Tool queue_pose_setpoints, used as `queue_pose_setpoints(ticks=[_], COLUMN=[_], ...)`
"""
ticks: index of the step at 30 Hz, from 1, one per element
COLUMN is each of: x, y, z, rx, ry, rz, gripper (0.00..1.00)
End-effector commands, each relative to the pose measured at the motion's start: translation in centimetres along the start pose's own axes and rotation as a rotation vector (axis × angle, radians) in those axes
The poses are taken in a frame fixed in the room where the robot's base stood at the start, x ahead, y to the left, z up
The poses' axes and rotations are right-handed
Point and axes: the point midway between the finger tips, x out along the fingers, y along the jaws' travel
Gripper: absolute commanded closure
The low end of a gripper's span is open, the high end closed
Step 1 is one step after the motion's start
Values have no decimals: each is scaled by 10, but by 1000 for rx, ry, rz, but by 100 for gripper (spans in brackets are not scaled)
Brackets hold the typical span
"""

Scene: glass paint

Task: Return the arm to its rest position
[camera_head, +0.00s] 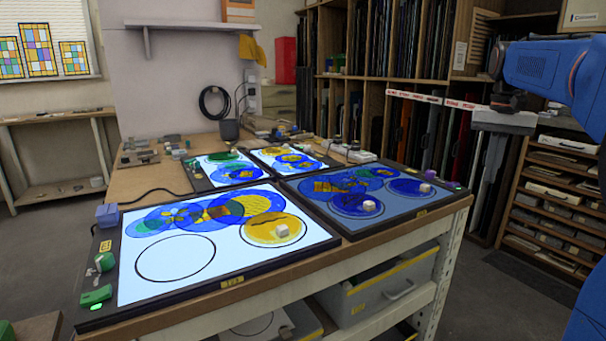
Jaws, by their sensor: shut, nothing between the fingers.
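My blue arm (550,75) reaches in from the right edge. My gripper (488,165), with a grey body, hangs at the upper right, pointing down, in front of the shelving and apart from the tables. It is shut with nothing in it; its fingertips are hard to make out against the rack. The near lit panel (140,285) holds overlapping blue and yellow glass discs and an empty black circle outline. The darker panel (400,208) to its right holds blue discs.
Two smaller lit panels (200,173) lie behind on the wooden table. A slotted rack (555,195) stands at the right, near my arm. Tall shelves with glass sheets (430,50) fill the back. Open floor (475,300) shows between the table and rack.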

Motion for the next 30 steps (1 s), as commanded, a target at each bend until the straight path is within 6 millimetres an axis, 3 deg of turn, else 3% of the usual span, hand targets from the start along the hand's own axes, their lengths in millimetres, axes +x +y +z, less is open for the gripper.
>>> queue_pose_setpoints(ticks=[14,20,30], x=[15,35,96], y=[-14,-23,-27], z=[57,108,207], rx=[-78,-146,-288], ry=[61,114,222], rz=[-12,-24,-52], gripper=[100,100,100])
